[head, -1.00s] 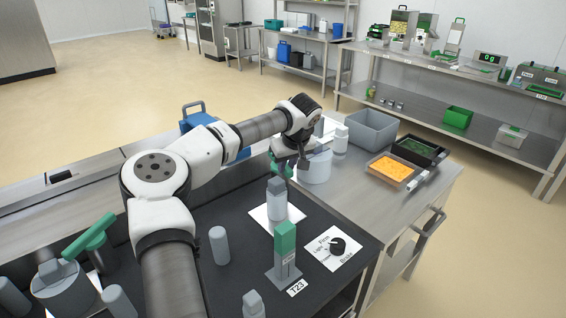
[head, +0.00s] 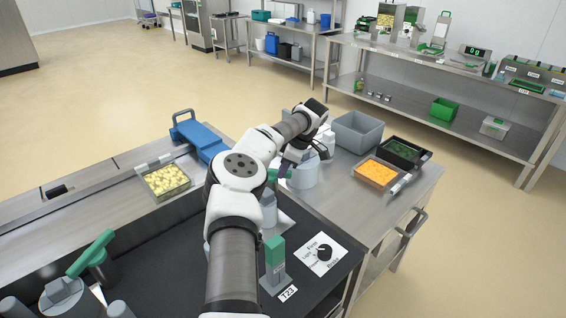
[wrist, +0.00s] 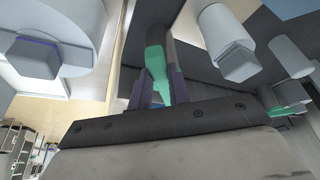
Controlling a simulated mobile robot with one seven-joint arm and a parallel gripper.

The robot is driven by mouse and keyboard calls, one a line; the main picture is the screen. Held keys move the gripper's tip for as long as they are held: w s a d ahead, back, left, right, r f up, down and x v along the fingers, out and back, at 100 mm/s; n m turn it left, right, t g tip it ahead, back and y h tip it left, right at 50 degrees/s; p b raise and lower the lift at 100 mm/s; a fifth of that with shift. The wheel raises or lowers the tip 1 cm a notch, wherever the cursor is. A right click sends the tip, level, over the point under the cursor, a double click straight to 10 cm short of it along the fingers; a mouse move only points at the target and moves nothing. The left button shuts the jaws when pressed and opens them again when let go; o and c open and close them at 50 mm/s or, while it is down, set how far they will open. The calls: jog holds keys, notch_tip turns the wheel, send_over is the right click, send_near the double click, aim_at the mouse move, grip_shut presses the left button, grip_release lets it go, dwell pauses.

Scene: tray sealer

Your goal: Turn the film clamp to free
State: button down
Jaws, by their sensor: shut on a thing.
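My gripper (wrist: 155,82) is shut on a green handle (wrist: 156,70), which shows between its two dark fingers in the wrist view. In the head view the gripper (head: 284,168) is at the far end of the black bench top, beside a large pale grey cylinder (head: 303,178), and the green handle (head: 278,175) shows just below it. No label is readable on this handle, so I cannot tell its setting. Its base is mostly hidden by my arm.
A green-topped post (head: 274,253) by a T23 tag and a black knob (head: 324,252) on a white label card stand at the front right. Another green lever (head: 92,252) is at left. A grey bin (head: 357,133) and orange tray (head: 376,172) stand beyond.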

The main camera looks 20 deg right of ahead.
jog(key=shift+w+d+r+n+g+p, duration=0.15)
jog(key=shift+w+n+g+p, duration=0.15)
jog(key=shift+n+p, duration=0.45)
jog(key=shift+n, duration=0.25)
jog(key=c, duration=1.3)
grip_release()
jog(key=b+v, duration=0.1)
jog(key=v, duration=1.2)
jog(key=shift+d+r, duration=0.2)
jog(key=shift+r, duration=0.05)
